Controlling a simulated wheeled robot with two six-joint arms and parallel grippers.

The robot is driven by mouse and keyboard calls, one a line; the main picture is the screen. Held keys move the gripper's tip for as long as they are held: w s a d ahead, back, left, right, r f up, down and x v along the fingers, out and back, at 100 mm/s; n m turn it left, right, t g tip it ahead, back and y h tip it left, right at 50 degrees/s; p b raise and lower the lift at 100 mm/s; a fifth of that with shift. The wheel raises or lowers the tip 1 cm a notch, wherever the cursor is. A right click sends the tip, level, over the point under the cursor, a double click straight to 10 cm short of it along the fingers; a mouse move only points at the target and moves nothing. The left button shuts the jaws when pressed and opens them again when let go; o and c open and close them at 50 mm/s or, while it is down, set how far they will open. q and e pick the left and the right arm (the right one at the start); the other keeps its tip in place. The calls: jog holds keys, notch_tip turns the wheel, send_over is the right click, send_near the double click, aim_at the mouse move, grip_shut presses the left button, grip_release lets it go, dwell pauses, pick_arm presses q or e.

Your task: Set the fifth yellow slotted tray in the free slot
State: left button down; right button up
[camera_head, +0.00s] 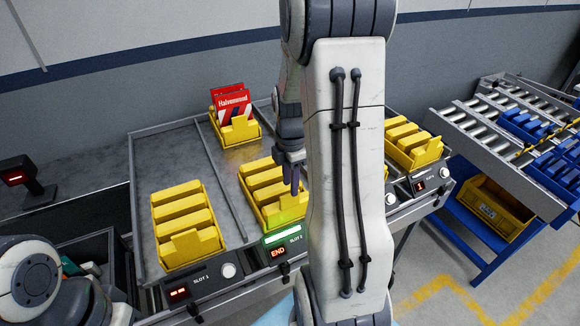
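Yellow slotted trays stand on the grey metal rack: one at the left (186,222) behind the slot 1 display, one in the middle (266,184) behind a green-lit display, and one at the right (412,142). Another yellow tray (236,131) stands farther back and holds red and white packets (233,106). My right gripper (291,178) points down over the right side of the middle tray; its fingers overlap the tray in view. Whether they touch or grip it cannot be told. My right arm hides the rack between the middle and right trays. My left gripper is out of view.
The slot 1 display (180,292) and the green-lit END display (281,243) line the rack's front edge. A roller conveyor (492,117) with blue trays (525,124) stands at right, above a yellow bin (489,209). Bare rack surface (172,158) shows behind the left tray.

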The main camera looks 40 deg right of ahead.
notch_tip(320, 180, up, 8)
jog(key=f, duration=0.1)
jog(key=a+m, duration=0.2)
jog(key=a, duration=0.9)
jog(key=s+a+m+y, duration=0.1)
jog(key=s+a+m, duration=0.5)
jog(key=s+a, duration=1)
jog(key=a, duration=0.4)
jog(key=shift+s+f+b, duration=0.2)
jog(key=shift+f+b, duration=0.2)
